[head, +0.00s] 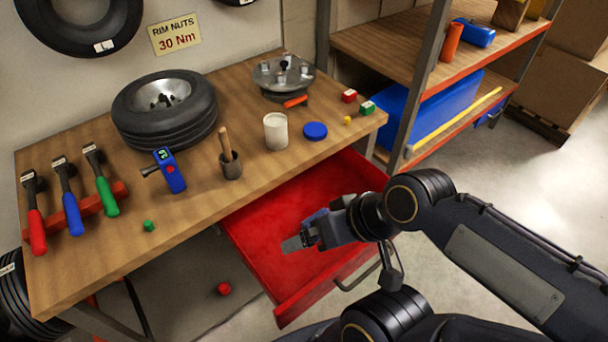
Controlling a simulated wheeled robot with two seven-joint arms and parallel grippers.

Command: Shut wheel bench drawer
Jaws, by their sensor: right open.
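The wheel bench (85,245) has a wooden top. Its red drawer (280,214) is pulled out to the front right, and its interior shows empty where it is not covered. A metal bar handle (358,279) is on the drawer's front, partly hidden by my arm. My right gripper (293,243) is open and empty. It appears over the drawer's interior, behind the front panel; I cannot tell its exact height or whether it touches the drawer. My left gripper is out of view.
On the bench are a wheel (165,110), several torque wrenches (70,205), a white cup (276,131) and a blue lid (315,131). A red object (224,288) lies on the floor. A shelf (400,50) stands at the right, with free floor in front.

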